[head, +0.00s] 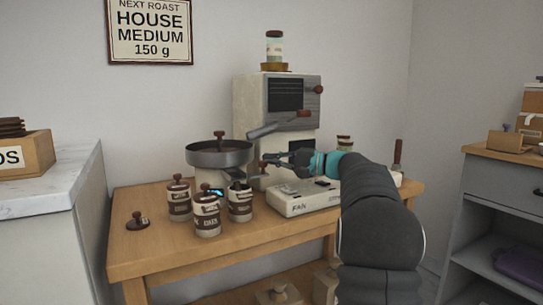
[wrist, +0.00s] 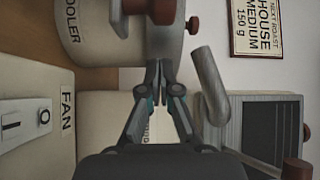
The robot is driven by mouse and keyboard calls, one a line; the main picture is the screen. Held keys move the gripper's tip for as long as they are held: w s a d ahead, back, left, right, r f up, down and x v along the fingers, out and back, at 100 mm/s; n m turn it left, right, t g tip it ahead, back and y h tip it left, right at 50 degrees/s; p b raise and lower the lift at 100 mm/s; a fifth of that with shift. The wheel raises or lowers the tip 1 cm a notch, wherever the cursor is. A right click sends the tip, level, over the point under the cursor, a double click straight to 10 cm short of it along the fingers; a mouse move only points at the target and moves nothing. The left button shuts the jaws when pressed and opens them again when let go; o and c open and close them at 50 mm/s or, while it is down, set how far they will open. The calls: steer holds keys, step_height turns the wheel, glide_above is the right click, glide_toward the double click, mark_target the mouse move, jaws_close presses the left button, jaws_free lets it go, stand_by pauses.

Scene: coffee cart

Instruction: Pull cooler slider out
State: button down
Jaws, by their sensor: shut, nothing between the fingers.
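The cooler (head: 222,157) is a round grey pan on a pale base, left of the roaster. It also shows at the top of the wrist view (wrist: 83,28), labelled "COOLER". A dark red-brown knob (head: 262,165) at the pan's right side appears to be the slider's handle. In the wrist view this knob (wrist: 163,10) is just ahead of my fingertips. My gripper (head: 267,160) is shut and empty, close to the knob. The wrist view also shows the closed fingertips (wrist: 156,66). I cannot tell whether they touch the knob. The slider's plate is mostly hidden.
The roaster (head: 262,108) with its grey chute (head: 272,127) stands behind my gripper. The fan box (head: 290,205) lies below my wrist. Several labelled canisters (head: 207,215) stand in front of the cooler. A brown-knobbed lid (head: 137,221) lies on the table's left.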

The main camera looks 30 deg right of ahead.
steer(key=v, duration=1)
